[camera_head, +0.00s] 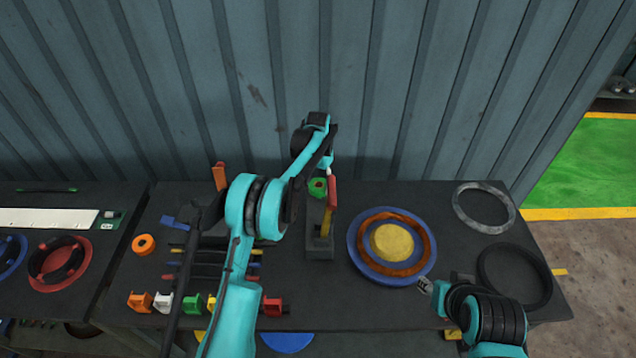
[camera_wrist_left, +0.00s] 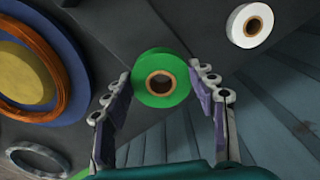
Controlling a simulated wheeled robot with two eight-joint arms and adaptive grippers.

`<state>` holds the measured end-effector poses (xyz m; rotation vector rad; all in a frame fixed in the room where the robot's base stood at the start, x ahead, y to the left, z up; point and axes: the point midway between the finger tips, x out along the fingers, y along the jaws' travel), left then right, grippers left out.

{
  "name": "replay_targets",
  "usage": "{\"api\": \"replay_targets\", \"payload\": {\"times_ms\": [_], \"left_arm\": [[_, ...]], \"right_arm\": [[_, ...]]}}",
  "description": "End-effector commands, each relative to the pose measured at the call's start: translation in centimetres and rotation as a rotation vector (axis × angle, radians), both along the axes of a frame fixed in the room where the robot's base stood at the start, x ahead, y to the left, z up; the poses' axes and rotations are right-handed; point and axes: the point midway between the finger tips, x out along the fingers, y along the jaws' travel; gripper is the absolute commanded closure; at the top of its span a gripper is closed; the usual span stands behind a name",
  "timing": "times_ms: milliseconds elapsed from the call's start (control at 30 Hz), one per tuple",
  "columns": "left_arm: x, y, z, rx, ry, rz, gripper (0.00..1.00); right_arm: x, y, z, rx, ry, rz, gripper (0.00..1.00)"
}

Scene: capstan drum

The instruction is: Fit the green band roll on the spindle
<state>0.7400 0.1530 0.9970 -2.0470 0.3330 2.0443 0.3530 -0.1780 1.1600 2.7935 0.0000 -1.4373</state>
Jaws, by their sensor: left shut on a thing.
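The green band roll (camera_head: 317,187) shows above the back middle of the table in the head view. In the left wrist view the green roll (camera_wrist_left: 146,91) sits between the fingertips, its brown-lined hole facing the camera. My left gripper (camera_head: 325,174) is shut on it; its fingers (camera_wrist_left: 160,82) press on opposite sides of the rim. A dark block (camera_head: 319,246) with an upright red and yellow piece (camera_head: 330,205) stands right by the roll. I cannot tell which part is the spindle, or whether the roll touches it. My right gripper (camera_head: 426,287) is small at the front right; its jaws are unclear.
A blue disc (camera_head: 359,262) with an orange ring lies right of the block. A grey ring (camera_head: 484,207) and a black ring (camera_head: 514,277) lie further right. An orange roll (camera_head: 143,244) lies left. A white roll (camera_wrist_left: 236,27) shows only in the wrist view. A ribbed wall (camera_head: 400,90) closes the back.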

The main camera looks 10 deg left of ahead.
Motion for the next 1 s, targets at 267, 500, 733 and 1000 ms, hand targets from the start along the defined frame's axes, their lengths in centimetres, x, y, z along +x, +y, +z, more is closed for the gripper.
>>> {"api": "replay_targets", "payload": {"times_ms": [267,500,733,1000], "left_arm": [[0.0,0.0,-1.6,0.0,0.0,0.0,0.73],[0.0,0.0,-2.7,0.0,0.0,0.0,0.73],[0.0,0.0,-3.0,0.0,0.0,0.0,0.73],[0.0,0.0,-3.0,0.0,0.0,0.0,0.73]], "right_arm": [[0.0,0.0,-1.2,0.0,0.0,0.0,0.6],[0.0,0.0,-1.9,0.0,0.0,0.0,0.6],[0.0,0.0,-2.1,0.0,0.0,0.0,0.6],[0.0,0.0,-2.1,0.0,0.0,0.0,0.6]]}}
